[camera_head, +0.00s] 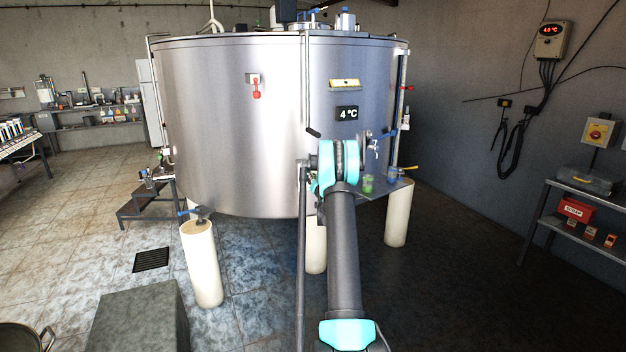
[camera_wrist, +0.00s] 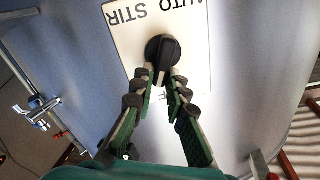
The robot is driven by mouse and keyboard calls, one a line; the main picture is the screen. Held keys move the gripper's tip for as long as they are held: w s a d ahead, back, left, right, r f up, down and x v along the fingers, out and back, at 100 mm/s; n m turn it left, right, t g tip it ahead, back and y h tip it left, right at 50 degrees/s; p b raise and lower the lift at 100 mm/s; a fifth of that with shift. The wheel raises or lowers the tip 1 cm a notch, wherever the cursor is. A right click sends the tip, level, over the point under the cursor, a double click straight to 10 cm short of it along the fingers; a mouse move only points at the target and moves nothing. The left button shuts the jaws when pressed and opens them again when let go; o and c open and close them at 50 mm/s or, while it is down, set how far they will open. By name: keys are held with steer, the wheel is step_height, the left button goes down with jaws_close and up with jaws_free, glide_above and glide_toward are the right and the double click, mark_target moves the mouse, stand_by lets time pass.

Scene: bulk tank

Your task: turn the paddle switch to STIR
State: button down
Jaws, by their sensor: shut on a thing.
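The paddle switch (camera_wrist: 162,52) is a black knob with a raised bar on a white label plate (camera_wrist: 197,55), seen in the wrist view. AUTO and STIR are printed along the plate's top edge as pictured. A partly covered label ending in F shows between the fingers below the knob. My gripper (camera_wrist: 161,80) comes from below, its fingertips closed on the lower end of the bar. The bar points down the picture, away from STIR. In the head view my arm hides the gripper and the switch.
The steel bulk tank (camera_head: 230,130) fills the middle of the head view. A tap (camera_head: 374,146) is right of my arm. A shelf rack (camera_head: 560,222) stands at right.

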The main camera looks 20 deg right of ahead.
steer(key=shift+s+d+f+m, duration=0.15)
steer(key=shift+f+m, duration=0.25)
steer(key=shift+m, duration=2.1)
steer(key=shift+w+d+f+m, duration=0.1)
steer(key=shift+d+f+m, duration=0.3)
steer(key=shift+m, duration=2.1)
steer(key=shift+s+d+f+m, duration=0.1)
steer(key=shift+f+m, duration=0.35)
steer(key=shift+m, duration=2.05)
steer(key=c, duration=1.5)
jaws_free()
steer(key=shift+c, duration=0.2)
steer(key=s+a, duration=0.1)
steer(key=s, duration=1.1)
steer(key=shift+a, duration=0.35)
steer(key=shift+w, duration=0.1)
